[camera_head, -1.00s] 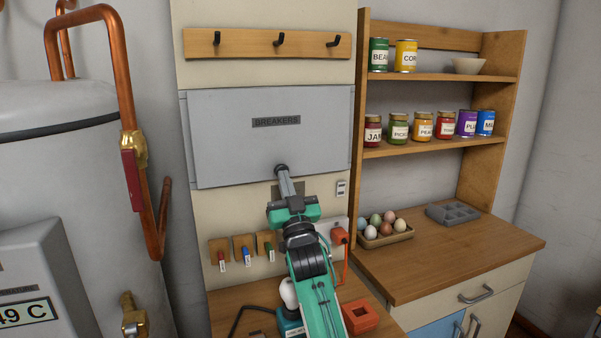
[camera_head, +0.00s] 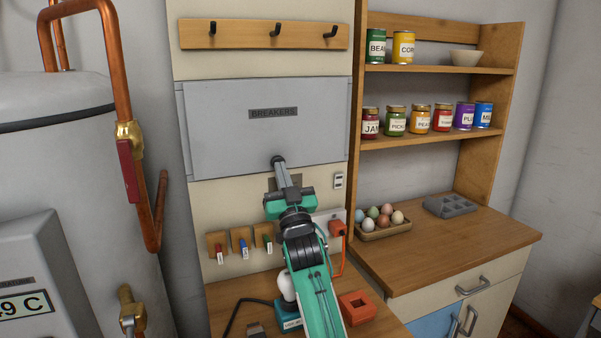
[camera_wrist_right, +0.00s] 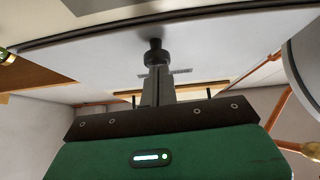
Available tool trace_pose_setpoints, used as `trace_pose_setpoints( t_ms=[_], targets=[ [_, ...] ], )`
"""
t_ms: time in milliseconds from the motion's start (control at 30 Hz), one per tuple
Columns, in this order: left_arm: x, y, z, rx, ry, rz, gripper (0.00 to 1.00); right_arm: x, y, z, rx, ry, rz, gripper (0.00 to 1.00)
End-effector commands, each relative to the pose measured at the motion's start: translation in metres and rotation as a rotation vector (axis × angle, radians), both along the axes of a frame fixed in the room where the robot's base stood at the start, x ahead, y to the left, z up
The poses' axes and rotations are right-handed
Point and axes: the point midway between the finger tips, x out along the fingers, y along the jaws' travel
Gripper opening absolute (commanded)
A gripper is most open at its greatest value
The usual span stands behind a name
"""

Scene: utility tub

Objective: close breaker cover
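The breaker cover (camera_head: 225,130) is a wide grey panel labelled BREAKERS on the wall, in the middle of the head view. It looks flat against its box or nearly so; I cannot tell whether a small gap is left. My right gripper (camera_head: 279,163) is at the dark knob near the cover's lower edge. In the right wrist view the fingers (camera_wrist_right: 155,68) are close together at the dark knob (camera_wrist_right: 153,46) and look shut on it, with the pale cover face (camera_wrist_right: 90,55) filling the view behind. My left gripper is not in view.
A hook rail (camera_head: 262,35) is above the cover. Keys on small wooden plaques (camera_head: 240,245) hang below it. A grey tank with copper pipes (camera_head: 125,130) stands left. A shelf with cans and jars (camera_head: 440,70) and an egg tray (camera_head: 385,232) are right.

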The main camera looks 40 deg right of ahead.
Motion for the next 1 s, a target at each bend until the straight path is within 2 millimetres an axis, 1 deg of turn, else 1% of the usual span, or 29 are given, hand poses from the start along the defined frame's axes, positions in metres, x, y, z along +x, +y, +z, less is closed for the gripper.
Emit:
trace_pose_setpoints(
  t_ms=[67,100,233,300,500,700,833,1000],
  targets=[
    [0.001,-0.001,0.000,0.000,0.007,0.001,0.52,-0.005,0.001,-0.006,0.002,0.003,0.001,0.00],
    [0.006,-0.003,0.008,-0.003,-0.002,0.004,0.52,-0.010,0.002,-0.009,0.001,0.002,0.001,0.00],
    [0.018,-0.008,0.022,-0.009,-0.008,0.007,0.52,-0.029,0.008,-0.021,0.001,0.000,0.001,0.00],
    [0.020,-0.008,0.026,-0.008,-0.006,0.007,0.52,-0.044,0.012,-0.018,-0.001,-0.003,0.000,0.00],
    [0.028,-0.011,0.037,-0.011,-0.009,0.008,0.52,-0.086,0.024,-0.018,0.000,-0.002,0.002,0.00],
    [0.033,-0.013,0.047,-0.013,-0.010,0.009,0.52,-0.121,0.033,-0.018,0.000,-0.002,0.001,0.00],
    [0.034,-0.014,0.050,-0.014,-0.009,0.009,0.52,-0.134,0.037,-0.018,0.000,-0.001,0.001,0.00],
    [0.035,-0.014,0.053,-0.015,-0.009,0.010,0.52,-0.141,0.039,-0.017,0.000,-0.001,0.001,0.00]
  ],
)
